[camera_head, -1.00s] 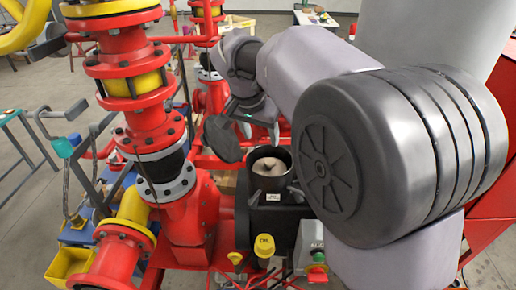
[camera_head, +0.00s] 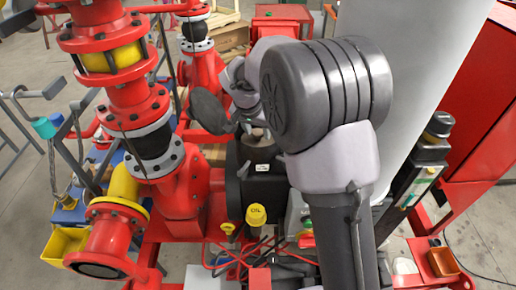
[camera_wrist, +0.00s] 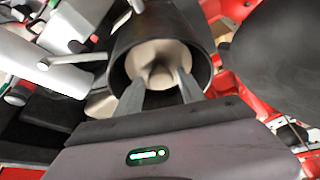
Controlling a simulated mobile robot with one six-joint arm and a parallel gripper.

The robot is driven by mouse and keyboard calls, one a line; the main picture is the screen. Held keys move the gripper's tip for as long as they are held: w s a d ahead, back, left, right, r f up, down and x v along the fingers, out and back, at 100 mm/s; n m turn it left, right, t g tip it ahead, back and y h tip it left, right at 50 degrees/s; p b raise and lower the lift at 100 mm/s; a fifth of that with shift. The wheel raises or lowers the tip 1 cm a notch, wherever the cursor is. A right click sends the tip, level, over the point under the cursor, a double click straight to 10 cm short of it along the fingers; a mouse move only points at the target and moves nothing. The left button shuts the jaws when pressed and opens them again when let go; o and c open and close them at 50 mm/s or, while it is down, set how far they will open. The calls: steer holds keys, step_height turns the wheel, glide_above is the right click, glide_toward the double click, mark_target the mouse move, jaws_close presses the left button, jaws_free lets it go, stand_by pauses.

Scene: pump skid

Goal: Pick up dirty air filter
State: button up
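The dirty air filter is a beige round piece (camera_wrist: 150,54) with a raised middle grip, seated inside a dark cylindrical housing (camera_wrist: 119,52) in the wrist view. My gripper (camera_wrist: 162,78) reaches into the housing mouth. Its two grey fingers are apart, one on each side of the filter's raised grip. I cannot tell whether they touch it. In the head view, the black housing (camera_head: 262,178) stands in the middle, below my wrist.
A dark round lid (camera_head: 209,111) stands swung open left of the housing. Red pipes and flanges (camera_head: 185,190) rise close on the left. A yellow-capped oil filler (camera_head: 256,215) is in front. A grey box with a green and red button stands partly hidden at its right.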

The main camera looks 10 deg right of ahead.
steer(key=shift+w, duration=0.1)
jaws_close()
stand_by(1.1)
